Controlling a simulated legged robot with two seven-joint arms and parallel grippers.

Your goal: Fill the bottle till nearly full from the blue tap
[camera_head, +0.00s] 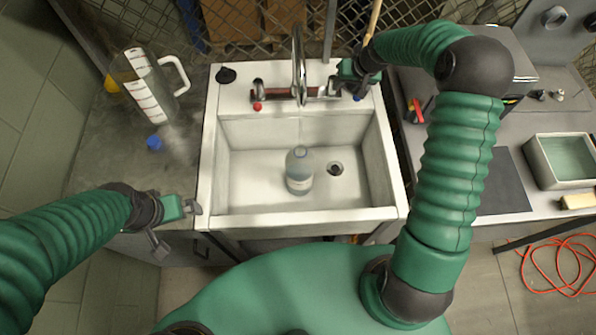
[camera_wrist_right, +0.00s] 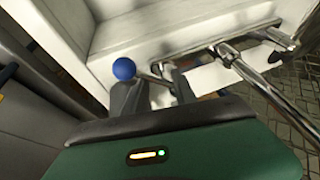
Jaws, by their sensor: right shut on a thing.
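A clear bottle (camera_head: 299,172) stands upright in the white sink (camera_head: 250,200), below the chrome spout (camera_head: 299,75). It looks bluish; its water level is not clear. The blue tap (camera_head: 358,97) is on the right of the faucet, and its blue knob also shows in the right wrist view (camera_wrist_right: 123,68). My right gripper (camera_head: 343,88) is shut on the blue tap's handle, which the fingers partly hide. My left gripper (camera_head: 192,208) is by the sink's front left edge, away from the bottle; its finger opening is unclear.
The red tap (camera_head: 257,106) is left of the spout. A measuring jug (camera_head: 150,88) and a blue cap (camera_head: 155,143) are on the left counter. The drain (camera_head: 336,168) is right of the bottle. A tray (camera_head: 565,160) of liquid stands on the right bench.

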